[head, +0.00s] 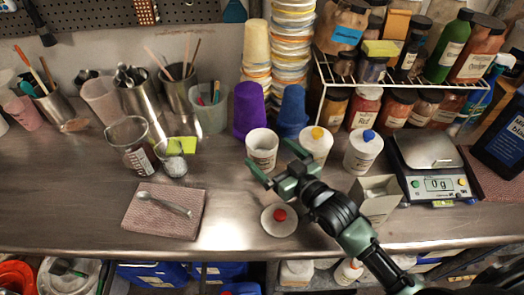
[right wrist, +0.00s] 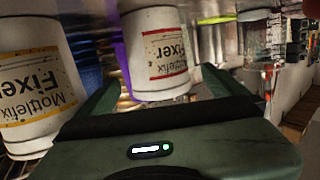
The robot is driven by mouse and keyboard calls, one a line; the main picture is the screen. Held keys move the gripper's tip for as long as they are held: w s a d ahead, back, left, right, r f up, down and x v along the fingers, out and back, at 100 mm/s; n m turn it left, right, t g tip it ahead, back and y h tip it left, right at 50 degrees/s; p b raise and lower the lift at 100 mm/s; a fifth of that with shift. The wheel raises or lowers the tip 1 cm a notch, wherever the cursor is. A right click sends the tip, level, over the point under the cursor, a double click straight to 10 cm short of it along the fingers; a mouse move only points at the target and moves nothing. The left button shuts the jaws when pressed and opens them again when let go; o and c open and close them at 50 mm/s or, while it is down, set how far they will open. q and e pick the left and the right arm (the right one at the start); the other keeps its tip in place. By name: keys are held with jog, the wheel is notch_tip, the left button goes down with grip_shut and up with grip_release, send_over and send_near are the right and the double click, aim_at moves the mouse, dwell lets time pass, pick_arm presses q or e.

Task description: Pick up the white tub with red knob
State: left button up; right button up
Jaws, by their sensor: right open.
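A white tub with a red-edged label (head: 262,150) stands upright on the bench with its top open. A round white lid with a red knob (head: 280,218) lies apart from it, nearer the bench's front edge. My right gripper (head: 273,157) is open, its fingers pointing at the tub from the front right. In the right wrist view the red-labelled tub (right wrist: 157,55) shows upside down between the spread fingers (right wrist: 160,78); contact cannot be told. My left gripper is in neither view.
A yellow-knobbed white tub (head: 316,146) and a blue-knobbed one (head: 362,153) stand to the right. Purple (head: 249,110) and blue cups (head: 292,112) stand behind. An open pale box (head: 376,197) and a scale (head: 432,165) are right. A cloth with a spoon (head: 163,212) lies left.

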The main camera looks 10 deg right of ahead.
aim_at(255, 139)
jog(key=p+x, duration=0.1)
jog(key=x, duration=0.4)
jog(key=shift+s+d, duration=0.1)
jog(key=shift+s, duration=0.05)
jog(key=c, duration=1.3)
jog(key=shift+c, duration=0.9)
jog(key=shift+r, duration=0.1)
